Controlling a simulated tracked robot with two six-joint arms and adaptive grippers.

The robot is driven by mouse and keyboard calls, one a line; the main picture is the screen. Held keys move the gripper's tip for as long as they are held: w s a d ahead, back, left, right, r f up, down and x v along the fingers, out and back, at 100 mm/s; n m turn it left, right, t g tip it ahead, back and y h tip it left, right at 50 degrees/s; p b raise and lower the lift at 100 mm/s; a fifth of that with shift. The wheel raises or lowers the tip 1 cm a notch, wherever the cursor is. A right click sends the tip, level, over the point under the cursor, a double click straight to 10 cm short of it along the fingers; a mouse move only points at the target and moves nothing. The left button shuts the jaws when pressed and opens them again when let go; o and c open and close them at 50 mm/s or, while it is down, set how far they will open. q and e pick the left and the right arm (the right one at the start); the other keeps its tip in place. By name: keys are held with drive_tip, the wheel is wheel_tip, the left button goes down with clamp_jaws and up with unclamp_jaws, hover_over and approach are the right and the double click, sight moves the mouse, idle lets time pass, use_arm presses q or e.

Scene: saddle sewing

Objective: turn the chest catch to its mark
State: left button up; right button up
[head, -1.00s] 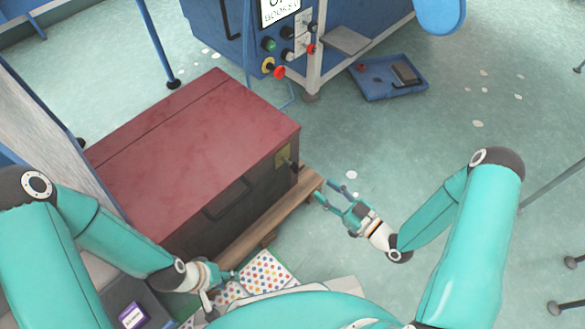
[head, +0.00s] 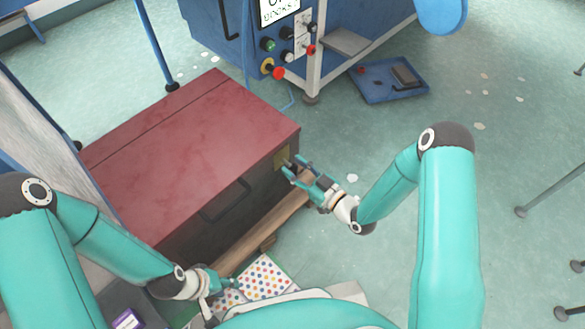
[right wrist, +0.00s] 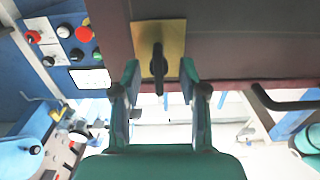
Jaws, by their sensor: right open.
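In the head view the fingers cover the catch and part of the plate (head: 281,157). I cannot make out a mark. My left gripper (head: 226,285) is low in front of the chest; its fingers are too small to read.
The chest stands on a wooden base (head: 262,234). A dark handle (head: 226,201) juts from its front. A dotted cloth (head: 264,277) lies near my left gripper. A blue machine (head: 232,45) and a blue tray (head: 388,80) are behind.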

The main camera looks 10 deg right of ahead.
clamp_jaws()
drive_tip(key=shift+a, duration=0.45)
drive_tip(key=shift+s+d+f, duration=0.1)
drive_tip(key=shift+d, duration=0.2)
drive_tip(key=shift+d+m, duration=0.1)
drive_tip(key=shift+m, duration=0.6)
drive_tip(key=m, duration=0.3)
drive_tip(key=shift+d+f+m, duration=0.15)
drive_tip(key=shift+d+m, duration=0.05)
drive_tip(key=shift+m, duration=0.2)
drive_tip(key=shift+w+d+f+m, duration=0.15)
drive_tip(key=shift+m, duration=1.65)
drive_tip(key=shift+w+d+f+m, duration=0.1)
drive_tip(key=shift+m, duration=2.3)
